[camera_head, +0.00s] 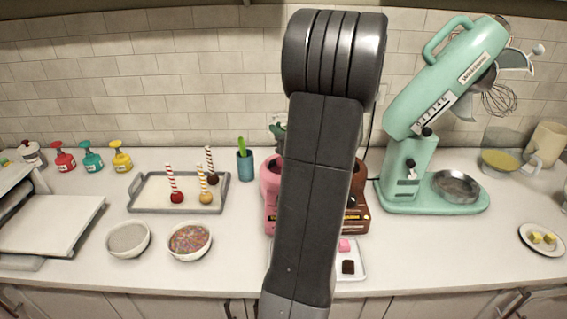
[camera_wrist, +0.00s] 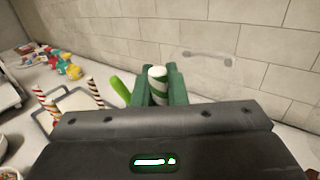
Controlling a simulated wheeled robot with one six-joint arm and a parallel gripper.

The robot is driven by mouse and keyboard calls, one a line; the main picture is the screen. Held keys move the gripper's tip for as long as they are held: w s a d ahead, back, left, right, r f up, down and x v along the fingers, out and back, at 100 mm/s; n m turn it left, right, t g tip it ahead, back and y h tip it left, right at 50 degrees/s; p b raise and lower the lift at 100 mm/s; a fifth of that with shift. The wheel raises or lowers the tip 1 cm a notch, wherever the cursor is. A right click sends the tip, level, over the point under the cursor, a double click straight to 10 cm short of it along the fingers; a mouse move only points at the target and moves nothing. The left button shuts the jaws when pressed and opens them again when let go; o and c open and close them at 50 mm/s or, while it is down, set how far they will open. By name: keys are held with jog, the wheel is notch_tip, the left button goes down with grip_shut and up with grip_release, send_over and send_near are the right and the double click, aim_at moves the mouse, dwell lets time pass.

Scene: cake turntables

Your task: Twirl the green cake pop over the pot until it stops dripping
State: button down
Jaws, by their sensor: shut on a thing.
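My gripper (camera_wrist: 159,80) shows in the wrist view, with its green fingers shut on a green-and-white striped stick (camera_wrist: 158,86). The cake end of this pop is out of sight, so I cannot see its coating or any drips.
A grey tray (camera_head: 134,207) holds three upright cake pops. Two bowls (camera_head: 128,240) (camera_head: 189,243) stand in front of it. A teal cup (camera_head: 245,166) holds a green utensil. A mint stand mixer (camera_head: 410,160) stands at right. A small white tray (camera_head: 355,272) lies in front.

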notch_tip(320, 180, up, 5)
jog(key=p, duration=0.3)
jog(key=shift+p, duration=0.3)
dwell(0.3)
